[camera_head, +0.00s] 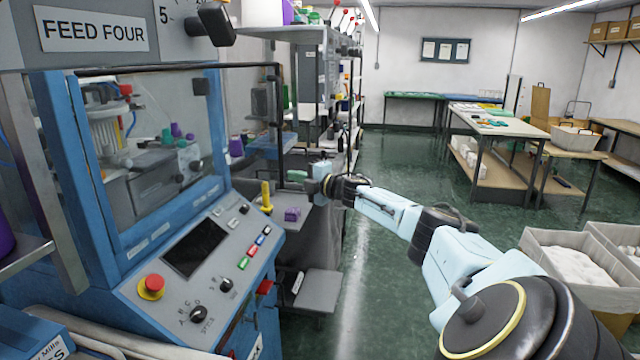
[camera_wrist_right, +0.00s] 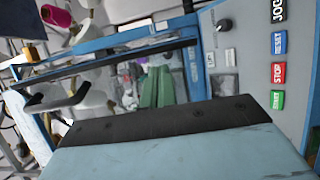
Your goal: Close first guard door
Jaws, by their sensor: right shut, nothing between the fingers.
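The first guard door (camera_head: 245,110) is a clear panel in a dark frame on the blue machine at the left of the head view. Its right edge stands out past the blue post, so it looks open. My right gripper (camera_head: 297,175) is to the right of the door's frame, apart from it, above the grey ledge. Its green fingers also show in the wrist view (camera_wrist_right: 157,88), side by side, shut and empty. A dark bar (camera_wrist_right: 120,60) crosses behind them; I cannot tell if it is the door's frame. My left gripper is out of view.
The control panel (camera_head: 150,310) has a red emergency button (camera_head: 151,287) and colored buttons. A yellow post (camera_head: 266,195) and a purple block (camera_head: 292,214) are on the ledge below my gripper. Shelving (camera_head: 320,60) stands behind. The green floor (camera_head: 390,290) is clear mid-room.

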